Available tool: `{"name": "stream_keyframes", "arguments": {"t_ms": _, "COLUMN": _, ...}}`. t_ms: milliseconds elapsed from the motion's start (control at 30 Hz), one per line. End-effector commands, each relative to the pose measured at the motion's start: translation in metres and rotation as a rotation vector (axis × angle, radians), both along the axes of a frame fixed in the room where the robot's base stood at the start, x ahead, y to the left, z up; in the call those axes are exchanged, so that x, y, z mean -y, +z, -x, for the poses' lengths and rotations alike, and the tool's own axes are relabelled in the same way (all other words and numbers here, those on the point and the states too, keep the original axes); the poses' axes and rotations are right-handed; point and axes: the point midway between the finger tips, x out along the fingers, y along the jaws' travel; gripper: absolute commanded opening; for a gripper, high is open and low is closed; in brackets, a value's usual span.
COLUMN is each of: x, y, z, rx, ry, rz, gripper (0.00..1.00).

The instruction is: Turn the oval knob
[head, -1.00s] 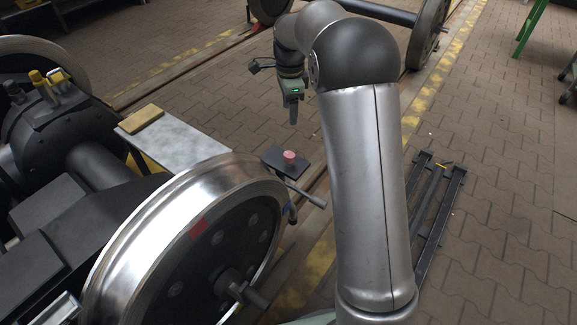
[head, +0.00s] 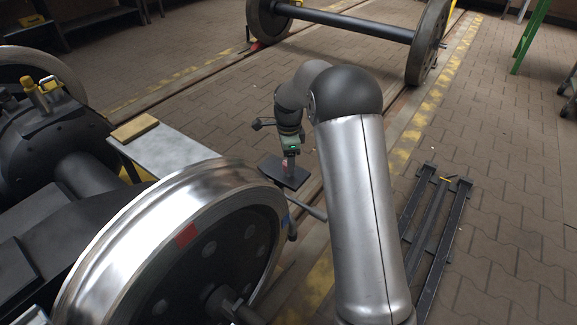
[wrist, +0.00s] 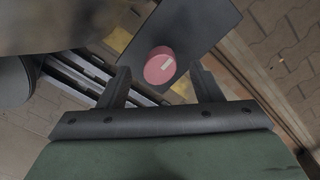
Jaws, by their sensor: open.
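The oval knob (wrist: 159,66) is pinkish red with a small pale mark on its top. It stands on a dark flat plate (wrist: 196,30) beside the wheel. In the wrist view my gripper (wrist: 163,80) is open, with one finger on each side of the knob and the knob just ahead between the tips. No contact shows. In the head view my gripper (head: 290,170) points down over the dark plate (head: 285,173) and hides most of the knob; only a bit of red shows beside the fingers.
A large shiny wheel (head: 120,225) stands close to the left of the plate. A bar handle (head: 306,208) sticks out below the plate. A grey table (head: 170,150) with a tan block (head: 134,128) is behind the wheel.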

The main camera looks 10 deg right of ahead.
Motion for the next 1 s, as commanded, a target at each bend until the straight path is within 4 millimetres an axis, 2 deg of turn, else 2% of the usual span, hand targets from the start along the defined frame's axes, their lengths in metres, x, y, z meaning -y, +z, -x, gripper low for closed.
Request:
{"name": "stream_keyframes", "arguments": {"t_ms": 33, "x": -0.0001, "y": -0.0072, "z": 0.0001, "rx": -0.001, "ry": 0.000, "rz": 0.000, "gripper": 0.59}}
{"name": "stream_keyframes", "arguments": {"t_ms": 133, "x": -0.0005, "y": -0.0126, "z": 0.0002, "rx": 0.000, "ry": 0.001, "rz": -0.001, "gripper": 0.59}}
{"name": "stream_keyframes", "arguments": {"t_ms": 467, "x": -0.0006, "y": -0.0143, "z": 0.0002, "rx": 0.000, "ry": 0.001, "rz": -0.001, "gripper": 0.59}}
{"name": "stream_keyframes", "arguments": {"t_ms": 600, "x": -0.0005, "y": -0.0143, "z": 0.0002, "rx": 0.000, "ry": 0.001, "rz": -0.001, "gripper": 0.20}}
{"name": "stream_keyframes", "arguments": {"t_ms": 633, "x": -0.0005, "y": -0.0143, "z": 0.0002, "rx": 0.000, "ry": 0.001, "rz": -0.001, "gripper": 0.14}}
{"name": "stream_keyframes", "arguments": {"t_ms": 1000, "x": -0.0004, "y": -0.0126, "z": 0.0002, "rx": 0.000, "ry": 0.043, "rz": 0.000, "gripper": 0.14}}
